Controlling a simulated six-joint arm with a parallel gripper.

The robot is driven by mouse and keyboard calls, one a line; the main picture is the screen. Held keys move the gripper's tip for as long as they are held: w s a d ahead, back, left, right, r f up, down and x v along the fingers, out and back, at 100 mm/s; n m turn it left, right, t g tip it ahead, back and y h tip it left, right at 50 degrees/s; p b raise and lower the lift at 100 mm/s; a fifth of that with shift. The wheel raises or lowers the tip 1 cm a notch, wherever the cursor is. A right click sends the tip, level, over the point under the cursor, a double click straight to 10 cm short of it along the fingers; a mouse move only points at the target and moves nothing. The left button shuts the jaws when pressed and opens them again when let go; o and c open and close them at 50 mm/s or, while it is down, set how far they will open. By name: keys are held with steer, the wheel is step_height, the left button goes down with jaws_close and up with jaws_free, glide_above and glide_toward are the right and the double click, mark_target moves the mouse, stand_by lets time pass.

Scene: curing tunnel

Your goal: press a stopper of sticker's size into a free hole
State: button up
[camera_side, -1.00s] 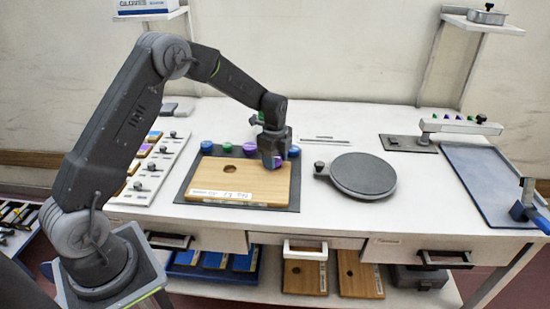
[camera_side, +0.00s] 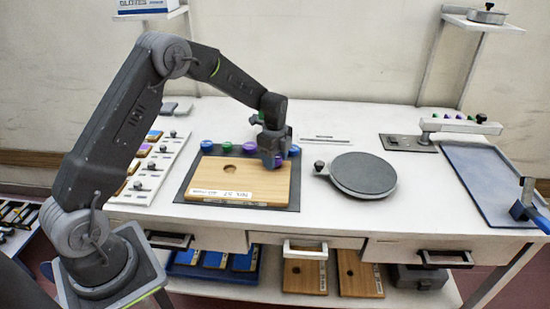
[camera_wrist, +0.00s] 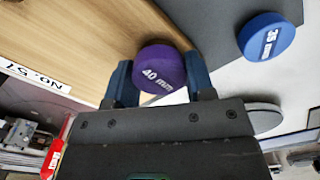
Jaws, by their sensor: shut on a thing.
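My gripper (camera_side: 273,160) is shut on a purple stopper (camera_wrist: 160,70) marked 40 mm, held between the two fingers in the wrist view. It is over the right part of the wooden board (camera_side: 210,182). Whether the stopper touches the board or sits in a hole there, I cannot tell. One open round hole (camera_side: 228,168) shows left of the gripper. A white sticker (camera_side: 220,194) is on the board's front; in the wrist view the part of the sticker (camera_wrist: 35,75) in sight reads NO. 57. Its size print is too small to read surely.
Behind the board stand more stoppers: a blue one (camera_side: 207,146), a green one (camera_side: 227,148), a purple one (camera_side: 249,147) and a blue one (camera_side: 294,150), marked 35 mm in the wrist view (camera_wrist: 266,36). A grey round plate (camera_side: 362,173) lies to the right.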

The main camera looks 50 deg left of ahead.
steer(key=shift+f, duration=0.4)
stand_by(0.3)
steer(key=o, duration=1.4)
steer(key=shift+r, duration=0.1)
steer(key=shift+r, duration=3.4)
